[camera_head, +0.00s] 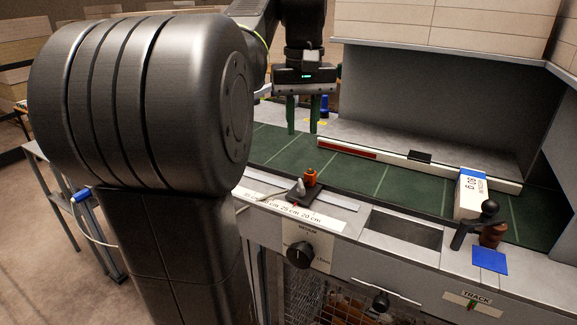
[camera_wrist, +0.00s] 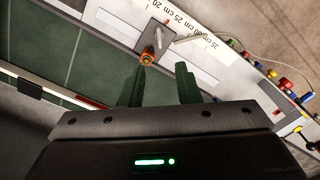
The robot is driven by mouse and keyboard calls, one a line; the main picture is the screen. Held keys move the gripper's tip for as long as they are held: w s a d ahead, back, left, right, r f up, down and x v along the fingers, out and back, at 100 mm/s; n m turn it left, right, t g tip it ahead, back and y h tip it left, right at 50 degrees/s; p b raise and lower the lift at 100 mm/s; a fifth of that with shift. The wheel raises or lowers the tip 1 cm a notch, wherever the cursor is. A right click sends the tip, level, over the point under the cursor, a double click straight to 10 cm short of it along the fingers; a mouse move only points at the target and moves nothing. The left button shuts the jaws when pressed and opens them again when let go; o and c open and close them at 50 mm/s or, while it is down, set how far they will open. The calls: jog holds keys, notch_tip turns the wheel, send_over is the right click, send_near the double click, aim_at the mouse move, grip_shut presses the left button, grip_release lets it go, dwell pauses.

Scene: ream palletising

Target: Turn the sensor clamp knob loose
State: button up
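The sensor clamp knob (camera_head: 311,177) is a small orange knob on a dark clamp block (camera_head: 302,193) at the front rail, beside a printed centimetre scale (camera_head: 290,211). In the wrist view the orange knob (camera_wrist: 148,57) lies just beyond the fingertips, with a small metallic part on the block next to it. My gripper (camera_head: 302,130) hangs above the green belt, behind the knob and apart from it. Its two green fingers are spread with a gap between them and nothing in it; they also show in the wrist view (camera_wrist: 160,80).
A black lever (camera_head: 473,225) and blue pad (camera_head: 489,259) are at the front right. A black dial (camera_head: 300,255) is on the front panel.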

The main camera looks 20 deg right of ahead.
aim_at(301, 182)
notch_tip(301, 182, down, 13)
jog(key=shift+f+b, duration=0.1)
jog(key=shift+b, duration=0.45)
grip_shut()
